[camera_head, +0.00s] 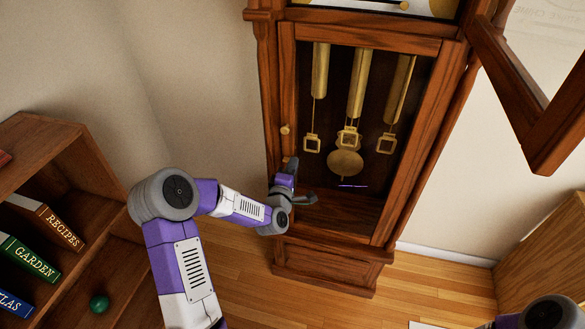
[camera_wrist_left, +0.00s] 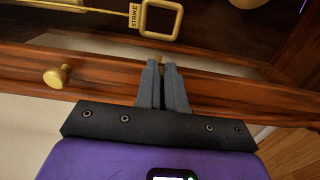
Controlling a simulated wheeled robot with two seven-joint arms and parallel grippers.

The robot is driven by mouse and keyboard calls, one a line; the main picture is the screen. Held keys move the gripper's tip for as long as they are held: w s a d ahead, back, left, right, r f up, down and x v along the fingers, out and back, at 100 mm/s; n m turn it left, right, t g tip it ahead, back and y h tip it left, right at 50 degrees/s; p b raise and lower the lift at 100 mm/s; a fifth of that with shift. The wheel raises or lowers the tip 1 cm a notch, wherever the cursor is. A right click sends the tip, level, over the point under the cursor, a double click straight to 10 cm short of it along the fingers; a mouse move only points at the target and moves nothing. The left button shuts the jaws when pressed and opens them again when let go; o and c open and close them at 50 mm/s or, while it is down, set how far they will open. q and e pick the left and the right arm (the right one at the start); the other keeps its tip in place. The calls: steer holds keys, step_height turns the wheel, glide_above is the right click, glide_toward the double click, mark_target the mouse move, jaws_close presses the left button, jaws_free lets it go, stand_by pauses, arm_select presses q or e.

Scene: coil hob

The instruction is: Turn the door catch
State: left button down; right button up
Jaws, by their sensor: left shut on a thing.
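A tall wooden clock stands in the head view, with a long door (camera_head: 288,80) on its case. The door has a small round brass knob (camera_head: 285,130), which also shows in the wrist view (camera_wrist_left: 57,76). My left gripper (camera_head: 291,165) is at the door's left frame, below the knob. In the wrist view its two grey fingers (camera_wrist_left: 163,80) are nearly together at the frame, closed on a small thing. This appears to be the door catch, mostly hidden between the fingers, so its angle cannot be told. My right gripper is out of view.
Brass weights and a pendulum (camera_head: 345,163) hang inside the clock case. An open upper door (camera_head: 540,120) juts out at the upper right. A bookshelf (camera_head: 75,135) with books and a green ball (camera_head: 99,304) stands at left. Floor (camera_head: 250,300) shows below the clock.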

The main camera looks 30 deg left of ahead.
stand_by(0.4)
arm_select(q)
steer(key=c, duration=1.2)
jaws_free()
steer(key=shift+c, duration=0.2)
steer(key=shift+s, duration=0.1)
steer(key=p+v, duration=0.1)
steer(key=v, duration=0.6)
steer(key=shift+s, duration=0.25)
steer(key=shift+d, duration=0.1)
